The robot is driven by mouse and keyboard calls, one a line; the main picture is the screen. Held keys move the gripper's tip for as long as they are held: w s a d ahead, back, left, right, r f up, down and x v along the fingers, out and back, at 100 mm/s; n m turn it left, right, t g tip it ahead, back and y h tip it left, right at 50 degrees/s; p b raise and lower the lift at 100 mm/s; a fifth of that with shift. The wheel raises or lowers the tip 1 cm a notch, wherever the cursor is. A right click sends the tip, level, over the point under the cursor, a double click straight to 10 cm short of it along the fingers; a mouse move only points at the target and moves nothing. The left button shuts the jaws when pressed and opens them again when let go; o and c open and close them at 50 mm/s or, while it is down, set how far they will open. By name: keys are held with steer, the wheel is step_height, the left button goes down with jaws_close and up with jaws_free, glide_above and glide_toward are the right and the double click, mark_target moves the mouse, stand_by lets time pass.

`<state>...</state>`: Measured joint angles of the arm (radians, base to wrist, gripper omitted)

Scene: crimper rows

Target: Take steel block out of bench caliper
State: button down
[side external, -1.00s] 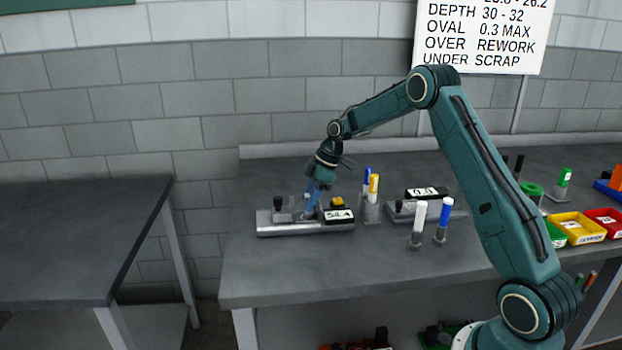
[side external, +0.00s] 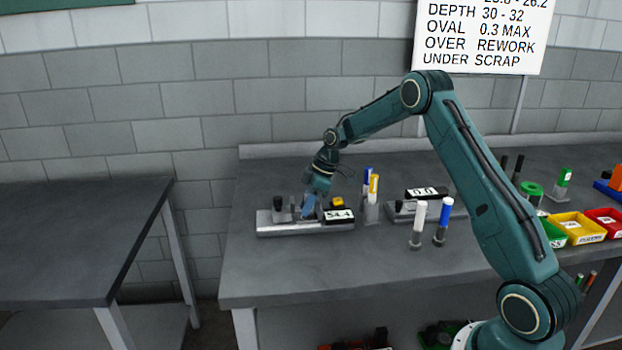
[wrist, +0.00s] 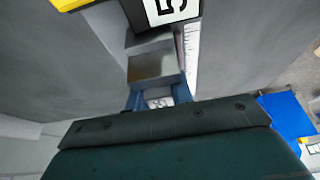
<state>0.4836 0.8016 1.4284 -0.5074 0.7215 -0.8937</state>
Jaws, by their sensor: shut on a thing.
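The bench caliper (side external: 290,229) is a long grey metal bar lying on the bench, with a dark knob and a display reading 54.4. My gripper (side external: 309,209) points down at the caliper, between its knob end and the display. In the wrist view, my gripper's blue fingers (wrist: 158,98) are shut on the steel block (wrist: 154,68), a shiny grey piece close to a caliper jaw. The caliper's display (wrist: 172,8) and its white scale (wrist: 191,55) show beyond. In the side view the fingers mostly hide the block, and I cannot tell whether it still touches the jaws.
A second caliper with a display (side external: 427,193) stands to the right. Yellow (side external: 577,228) and red (side external: 606,222) bins sit at the right. The bench front is clear.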

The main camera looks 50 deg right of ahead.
steer(key=shift+w+a, duration=0.35)
stand_by(0.9)
steer(key=shift+r, duration=0.2)
step_height(320, 180, up, 8)
steer(key=shift+f, duration=0.15)
stand_by(1.2)
stand_by(0.3)
